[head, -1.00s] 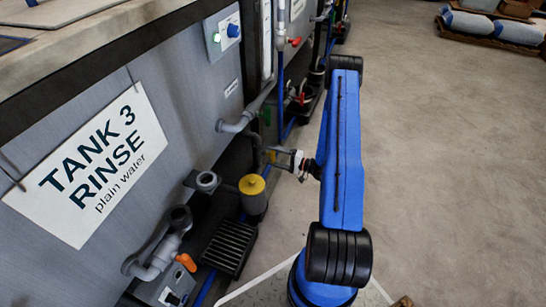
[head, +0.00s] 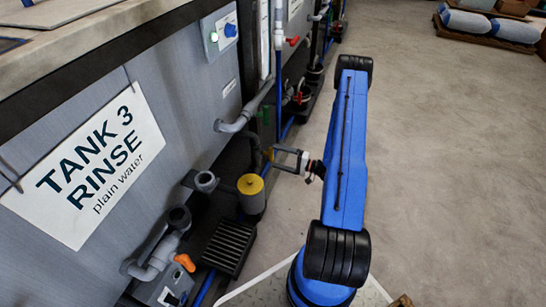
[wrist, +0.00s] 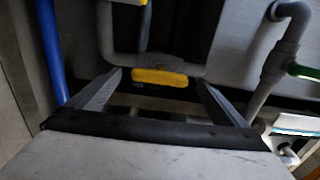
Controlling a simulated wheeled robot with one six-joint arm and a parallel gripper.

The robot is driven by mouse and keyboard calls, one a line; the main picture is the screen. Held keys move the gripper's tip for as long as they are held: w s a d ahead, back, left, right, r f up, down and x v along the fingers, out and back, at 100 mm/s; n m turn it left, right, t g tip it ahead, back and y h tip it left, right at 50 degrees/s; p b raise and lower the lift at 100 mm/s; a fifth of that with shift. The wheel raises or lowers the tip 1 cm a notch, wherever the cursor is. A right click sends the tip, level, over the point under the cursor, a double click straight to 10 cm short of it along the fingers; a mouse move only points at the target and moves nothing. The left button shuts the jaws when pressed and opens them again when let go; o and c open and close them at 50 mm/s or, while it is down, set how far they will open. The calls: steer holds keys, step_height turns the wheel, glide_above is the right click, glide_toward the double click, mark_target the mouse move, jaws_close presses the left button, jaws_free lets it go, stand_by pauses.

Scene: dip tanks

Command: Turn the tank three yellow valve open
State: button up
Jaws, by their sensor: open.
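The yellow valve handle (wrist: 160,77) is a short bar on a grey pipe, lying crosswise in the wrist view. It also shows small beside the tank three wall in the head view (head: 268,153). My gripper (head: 278,158) is open and points at the handle from the right. In the wrist view my two fingers stand apart, one to each side of the handle, with nothing held. I cannot tell whether the fingertips reach past the handle or stop short of it.
A yellow-capped canister (head: 251,190) and a black grate (head: 229,248) stand just nearer. An orange handle (head: 185,262) sits lower left. A green handle (wrist: 304,71) is right in the wrist view, a blue pipe (wrist: 50,45) left. Open floor (head: 450,170) lies right.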

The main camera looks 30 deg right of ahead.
steer(key=v, duration=1.3)
steer(key=shift+s+d, duration=0.15)
steer(key=shift+s, duration=0.05)
steer(key=shift+r, duration=0.1)
steer(key=s+a+r+n+g, duration=0.1)
steer(key=a+r+n+g, duration=0.45)
steer(key=a+r, duration=0.7)
steer(key=s+a+r+n+g, duration=0.25)
steer(key=a+r+g, duration=0.6)
steer(key=r, duration=0.75)
steer(key=s+a+r+n+t+h, duration=0.1)
steer(key=s+a+r+h, duration=0.3)
steer(key=s+r, duration=0.5)
steer(key=s+a+r+n+t+h, duration=0.1)
steer(key=s+a+r+t+h, duration=0.2)
steer(key=s+r, duration=0.7)
steer(key=shift+s+a+t+h, duration=0.3)
steer(key=shift+s+a+h, duration=0.85)
steer(key=shift+h, duration=0.85)
